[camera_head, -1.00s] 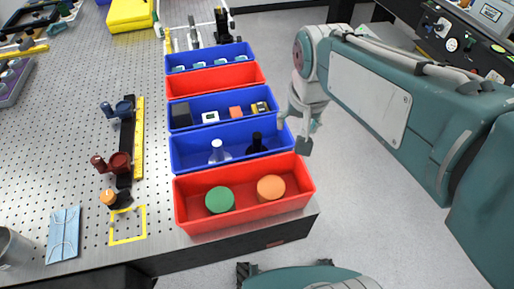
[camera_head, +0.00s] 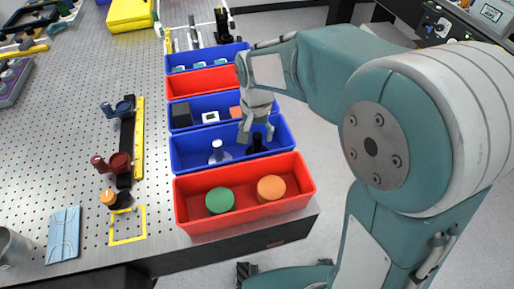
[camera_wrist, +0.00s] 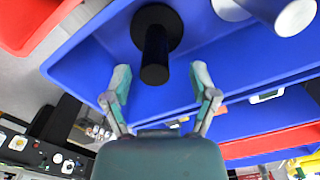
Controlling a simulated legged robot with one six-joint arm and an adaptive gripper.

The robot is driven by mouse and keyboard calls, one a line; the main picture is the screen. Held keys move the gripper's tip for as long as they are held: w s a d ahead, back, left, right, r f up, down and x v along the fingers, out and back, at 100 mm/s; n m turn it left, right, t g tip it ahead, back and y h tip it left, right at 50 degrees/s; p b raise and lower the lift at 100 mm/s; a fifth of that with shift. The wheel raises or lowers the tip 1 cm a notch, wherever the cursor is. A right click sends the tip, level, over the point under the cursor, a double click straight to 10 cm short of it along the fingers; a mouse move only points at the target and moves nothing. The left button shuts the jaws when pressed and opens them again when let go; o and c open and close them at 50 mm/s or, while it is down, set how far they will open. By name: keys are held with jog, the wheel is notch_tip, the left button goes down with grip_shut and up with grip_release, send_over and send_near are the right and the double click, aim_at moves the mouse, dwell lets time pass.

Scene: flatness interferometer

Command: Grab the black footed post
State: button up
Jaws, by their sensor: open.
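The black footed post (camera_head: 256,145) stands in the right part of a blue bin (camera_head: 181,155), partly hidden by my gripper in the head view. In the wrist view the post (camera_wrist: 155,52) is seen from above with its round black foot on the bin floor. My gripper (camera_head: 256,134) is over this bin, fingers pointing down. In the wrist view my gripper (camera_wrist: 160,80) is open and empty, with one fingertip to each side of the post's upper end. No contact between fingers and post is visible.
A silver footed post (camera_head: 218,152) stands left of the black one in the same bin. A red bin (camera_head: 244,222) with a green and an orange cylinder is in front. Another blue bin (camera_head: 190,101) with small blocks is behind. The perforated table (camera_head: 70,130) lies left.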

aim_at(257, 148)
jog(key=shift+s+d+f, duration=0.1)
jog(key=shift+s+f, duration=0.05)
jog(key=shift+f, duration=1.15)
jog(key=shift+s+f, duration=0.1)
jog(key=shift+f, duration=1.15)
grip_shut()
